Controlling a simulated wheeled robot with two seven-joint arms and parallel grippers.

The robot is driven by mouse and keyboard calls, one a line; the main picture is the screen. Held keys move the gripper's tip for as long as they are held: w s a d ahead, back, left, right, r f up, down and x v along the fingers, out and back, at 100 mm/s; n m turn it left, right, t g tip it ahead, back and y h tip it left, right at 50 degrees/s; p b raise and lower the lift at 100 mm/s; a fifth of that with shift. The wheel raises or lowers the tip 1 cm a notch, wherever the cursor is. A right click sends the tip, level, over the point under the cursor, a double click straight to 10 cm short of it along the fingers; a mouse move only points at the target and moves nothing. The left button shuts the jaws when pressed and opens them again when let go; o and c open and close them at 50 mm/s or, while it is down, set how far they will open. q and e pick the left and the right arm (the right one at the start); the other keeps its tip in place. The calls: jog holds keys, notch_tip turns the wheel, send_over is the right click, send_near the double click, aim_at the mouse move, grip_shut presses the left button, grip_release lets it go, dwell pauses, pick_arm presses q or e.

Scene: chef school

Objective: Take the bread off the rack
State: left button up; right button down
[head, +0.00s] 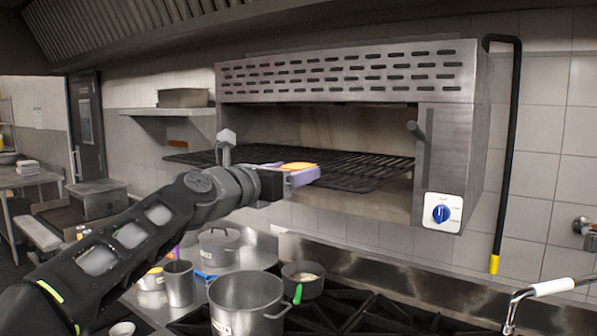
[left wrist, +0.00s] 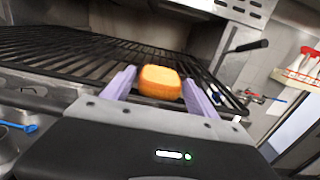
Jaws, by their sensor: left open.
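The bread (head: 299,166) is a small orange-brown piece lying on the black wire rack (head: 362,172) of the wall-mounted oven. In the left wrist view the bread (left wrist: 160,82) sits on the rack (left wrist: 70,52) between the two purple fingers. My left gripper (head: 300,177) is at the rack's front edge, open, with its fingers on either side of the bread; a gap shows on the right side in the wrist view. Whether the left finger touches the bread is unclear. My right gripper is not in view.
The steel oven body (head: 452,150) has a blue knob (head: 441,213) and a side handle (head: 417,131). Below are a large pot (head: 245,300), a small pan (head: 303,280) and black stove grates (head: 375,312). A black hose (head: 511,150) hangs at right.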

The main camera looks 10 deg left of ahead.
aim_at(292, 167)
pick_arm(q)
jog(key=c, duration=1.1)
jog(key=shift+r, duration=0.15)
notch_tip(292, 167, up, 9)
jog(key=shift+r, duration=0.4)
dwell(0.6)
